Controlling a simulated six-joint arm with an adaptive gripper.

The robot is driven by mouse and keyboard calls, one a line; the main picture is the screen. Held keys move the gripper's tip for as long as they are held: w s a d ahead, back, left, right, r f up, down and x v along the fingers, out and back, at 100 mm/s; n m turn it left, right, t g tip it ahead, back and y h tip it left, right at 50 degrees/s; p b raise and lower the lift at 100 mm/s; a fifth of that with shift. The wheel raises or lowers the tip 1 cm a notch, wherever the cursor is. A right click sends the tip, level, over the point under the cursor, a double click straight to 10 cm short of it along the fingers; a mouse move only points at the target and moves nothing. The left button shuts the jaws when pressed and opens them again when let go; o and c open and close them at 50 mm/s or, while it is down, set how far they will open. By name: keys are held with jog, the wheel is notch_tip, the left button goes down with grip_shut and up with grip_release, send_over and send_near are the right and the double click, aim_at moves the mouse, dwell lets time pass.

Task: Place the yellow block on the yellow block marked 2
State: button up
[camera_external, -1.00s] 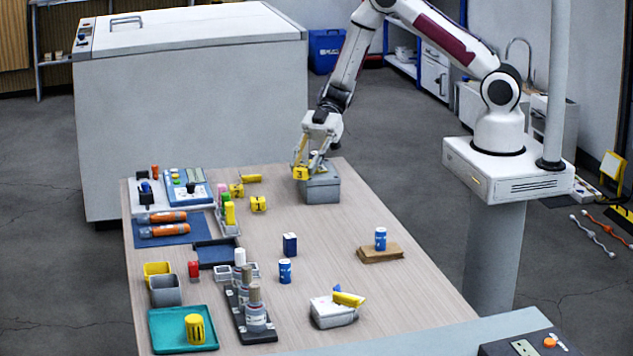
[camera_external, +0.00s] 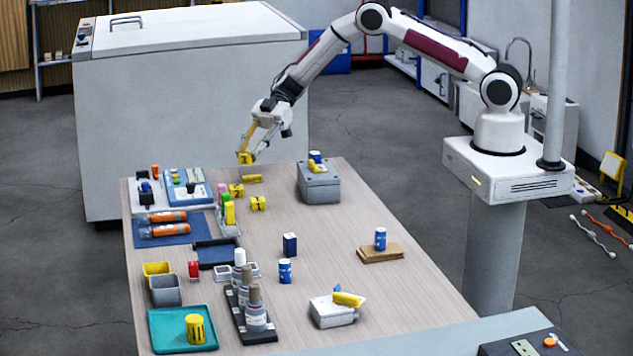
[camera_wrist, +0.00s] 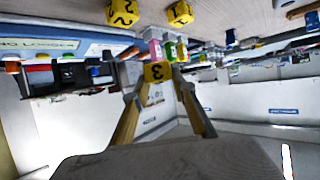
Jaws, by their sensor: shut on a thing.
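My gripper (camera_external: 246,154) is shut on a yellow block (camera_external: 244,158) and holds it in the air above the far left part of the table. In the wrist view this block (camera_wrist: 158,72) shows a 3 between my fingertips (camera_wrist: 160,80). The yellow block marked 2 (camera_wrist: 122,12) shows at the top of the wrist view, with the yellow block marked 1 (camera_wrist: 180,13) to its right. In the external view the block marked 2 (camera_external: 236,190) sits on the table below my gripper, and the block marked 1 (camera_external: 258,203) is nearer the camera.
A yellow piece (camera_external: 251,178) lies close to the block marked 2. A grey box (camera_external: 320,192) with blue and yellow things on top stands to the right. Upright coloured pieces (camera_external: 229,213) and a blue device (camera_external: 188,188) stand to the left.

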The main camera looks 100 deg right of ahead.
jog(key=shift+m+t, duration=0.3)
jog(key=shift+t, duration=0.1)
jog(key=w+d+r, duration=0.2)
jog(key=w, duration=0.1)
jog(key=shift+d+r, duration=0.15)
jog(key=shift+r, duration=0.25)
jog(key=shift+f, duration=0.1)
send_over(236, 191)
jog(key=s+d, duration=0.2)
jog(key=d, duration=0.1)
jog(key=shift+w+f, duration=0.15)
jog(key=shift+f, duration=1.4)
jog(key=shift+w+f, duration=0.1)
jog(key=shift+f, duration=1.4)
jog(key=shift+f, duration=1.85)
jog(key=shift+f, duration=0.15)
